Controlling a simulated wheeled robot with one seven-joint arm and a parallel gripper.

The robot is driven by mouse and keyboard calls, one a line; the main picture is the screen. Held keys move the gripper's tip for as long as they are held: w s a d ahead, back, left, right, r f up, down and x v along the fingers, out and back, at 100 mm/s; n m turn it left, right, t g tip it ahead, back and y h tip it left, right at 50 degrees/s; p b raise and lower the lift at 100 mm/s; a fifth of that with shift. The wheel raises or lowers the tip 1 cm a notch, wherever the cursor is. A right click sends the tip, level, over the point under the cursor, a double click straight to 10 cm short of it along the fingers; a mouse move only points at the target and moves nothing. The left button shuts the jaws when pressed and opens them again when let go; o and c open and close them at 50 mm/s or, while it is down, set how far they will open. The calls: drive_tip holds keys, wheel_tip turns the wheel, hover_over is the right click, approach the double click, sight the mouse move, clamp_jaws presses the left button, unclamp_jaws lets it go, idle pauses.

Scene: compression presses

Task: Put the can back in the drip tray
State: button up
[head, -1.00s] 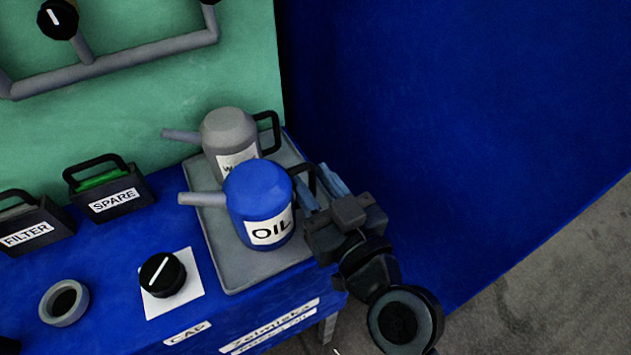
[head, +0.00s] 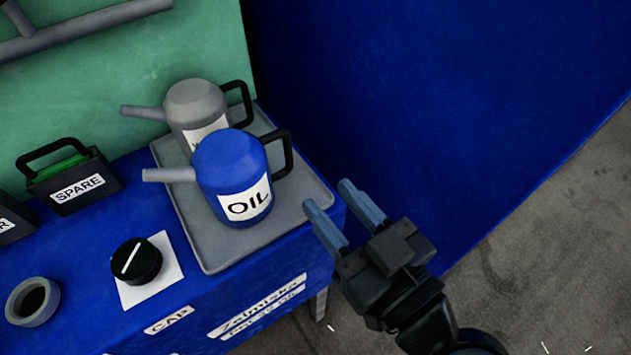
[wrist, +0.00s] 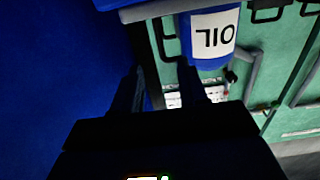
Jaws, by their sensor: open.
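The blue can labelled OIL (head: 228,172) stands upright on the grey drip tray (head: 215,258), its spout to the left and its black handle to the right. A grey can (head: 195,108) stands behind it on the same tray; its label is partly hidden. My gripper (head: 335,213) is open and empty, to the right of the tray and apart from the blue can's handle. In the wrist view the OIL can (wrist: 208,40) shows upside down beyond the fingers (wrist: 160,85).
A black knob (head: 137,261) on a white plate, a grey ring (head: 33,301) and the SPARE box (head: 70,180) are left of the tray on the blue bench. A blue wall (head: 400,90) stands to the right. The floor at lower right is clear.

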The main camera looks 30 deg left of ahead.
drive_tip(key=shift+v, duration=0.85)
drive_tip(key=s+d+f+m+t+h, duration=0.3)
drive_tip(key=d+f+m+h, duration=0.2)
drive_tip(key=d, duration=0.5)
drive_tip(key=s+d+f+m+t+h, duration=0.3)
drive_tip(key=d+f+m+h, duration=0.2)
drive_tip(key=d, duration=0.5)
drive_tip(key=s+d+r+m+t+h, duration=0.1)
drive_tip(key=s+d+r+h, duration=0.1)
drive_tip(key=s+d, duration=0.3)
drive_tip(key=s+d+r+m+h, duration=0.2)
drive_tip(key=s+d, duration=0.4)
drive_tip(key=s, duration=0.4)
drive_tip(key=r+h, duration=0.1)
drive_tip(key=h, duration=0.1)
drive_tip(key=shift+r+t+h, duration=0.25)
drive_tip(key=shift+t+h, duration=0.05)
drive_tip(key=shift+t, duration=0.1)
